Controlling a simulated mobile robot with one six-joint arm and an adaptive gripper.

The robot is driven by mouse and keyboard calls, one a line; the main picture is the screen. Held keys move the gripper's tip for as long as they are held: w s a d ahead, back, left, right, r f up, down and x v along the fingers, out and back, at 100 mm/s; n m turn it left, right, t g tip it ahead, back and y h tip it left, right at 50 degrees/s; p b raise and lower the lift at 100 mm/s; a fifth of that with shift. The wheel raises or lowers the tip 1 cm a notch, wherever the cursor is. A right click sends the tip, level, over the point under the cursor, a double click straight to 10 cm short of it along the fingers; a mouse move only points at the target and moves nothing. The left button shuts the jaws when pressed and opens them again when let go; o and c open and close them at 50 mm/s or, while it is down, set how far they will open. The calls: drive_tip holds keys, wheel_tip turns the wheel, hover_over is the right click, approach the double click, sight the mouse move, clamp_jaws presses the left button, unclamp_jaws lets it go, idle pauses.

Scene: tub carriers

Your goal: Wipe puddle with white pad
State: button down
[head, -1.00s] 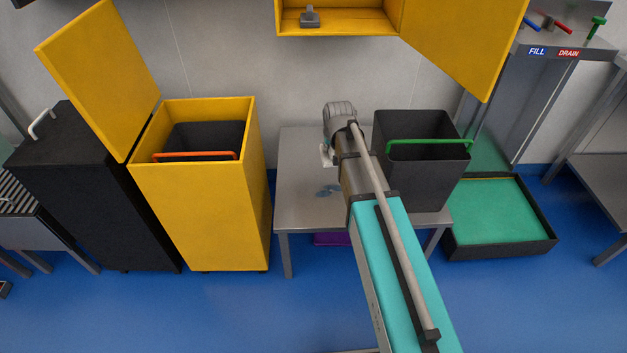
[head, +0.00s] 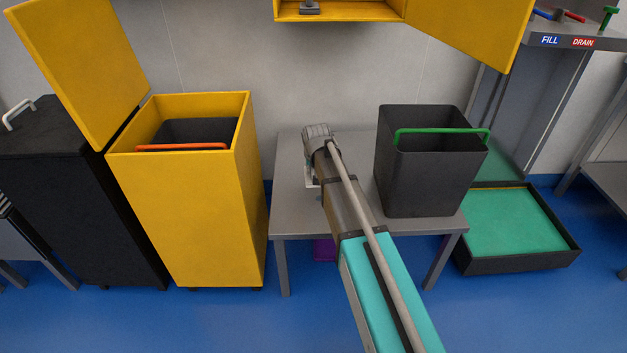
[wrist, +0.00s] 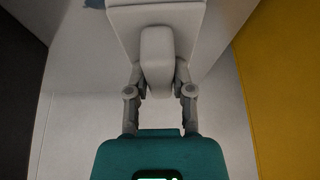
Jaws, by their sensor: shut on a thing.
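My gripper (wrist: 158,82) is shut on the grip of the white pad (wrist: 122,18), which fills the top middle of the wrist view. In the head view a small pale part of the pad (head: 311,178) shows beside my wrist, over the steel table (head: 292,215). I cannot tell whether the pad touches the table.
A dark tub with a green handle (head: 425,170) stands on the table's right side. A yellow cart (head: 185,215) holding a tub with an orange handle (head: 182,147) stands left of the table. An open yellow cabinet (head: 350,13) is above. A green-floored tray (head: 510,225) lies right.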

drive_tip(key=shift+w+a+f+b, duration=0.15)
drive_tip(key=shift+f+b, duration=0.05)
drive_tip(key=shift+f, duration=0.2)
drive_tip(key=shift+w+a+f+b, duration=0.1)
drive_tip(key=shift+f+b, duration=0.1)
drive_tip(key=shift+f, duration=0.15)
